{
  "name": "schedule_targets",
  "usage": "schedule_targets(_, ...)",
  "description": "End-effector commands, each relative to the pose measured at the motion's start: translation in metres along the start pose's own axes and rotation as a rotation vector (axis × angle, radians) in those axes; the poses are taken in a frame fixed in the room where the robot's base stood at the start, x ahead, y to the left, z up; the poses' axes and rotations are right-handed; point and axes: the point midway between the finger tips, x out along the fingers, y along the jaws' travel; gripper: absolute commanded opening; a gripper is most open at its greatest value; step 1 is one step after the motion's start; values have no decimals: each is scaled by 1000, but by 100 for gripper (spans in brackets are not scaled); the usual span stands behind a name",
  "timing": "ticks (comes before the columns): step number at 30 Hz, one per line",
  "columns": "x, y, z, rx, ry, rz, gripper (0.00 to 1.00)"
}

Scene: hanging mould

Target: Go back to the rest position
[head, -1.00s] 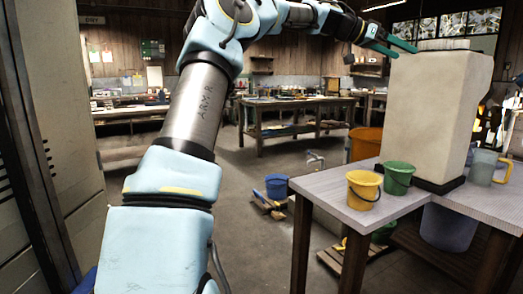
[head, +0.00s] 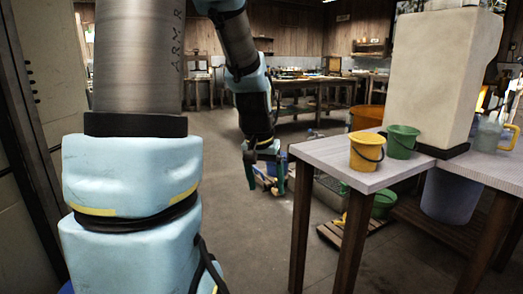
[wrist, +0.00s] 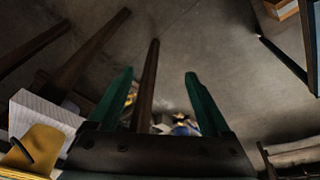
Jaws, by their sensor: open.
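My gripper (head: 265,182) hangs at the end of my arm in the head view, pointing down, left of the table. Its two green fingers are apart with nothing between them. In the wrist view my gripper (wrist: 160,85) also shows open and empty over the floor. The large cream block-shaped mould (head: 432,75) stands on the table (head: 330,155), to the right of my gripper and clear of it.
A yellow bucket (head: 366,152) and a green bucket (head: 402,142) stand on the table, with a clear jug (head: 488,134) at right. Beneath are a bluish tub (head: 450,197) and a wooden pallet (head: 340,232). Workbenches line the back. Open floor (head: 240,250) lies left of the table.

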Motion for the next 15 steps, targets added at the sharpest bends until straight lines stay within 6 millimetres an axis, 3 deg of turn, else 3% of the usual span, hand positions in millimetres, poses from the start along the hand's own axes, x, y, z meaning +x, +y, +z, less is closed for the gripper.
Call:
schedule_targets(3, 10, -20, 44, -84, -35, -35, 82)
schedule_targets(11, 22, -46, 124, -241, -91, -82, 82)
schedule_targets(12, 8, -45, 117, -239, -87, -81, 82)
schedule_targets(15, -8, -44, 112, -237, -87, -81, 82)
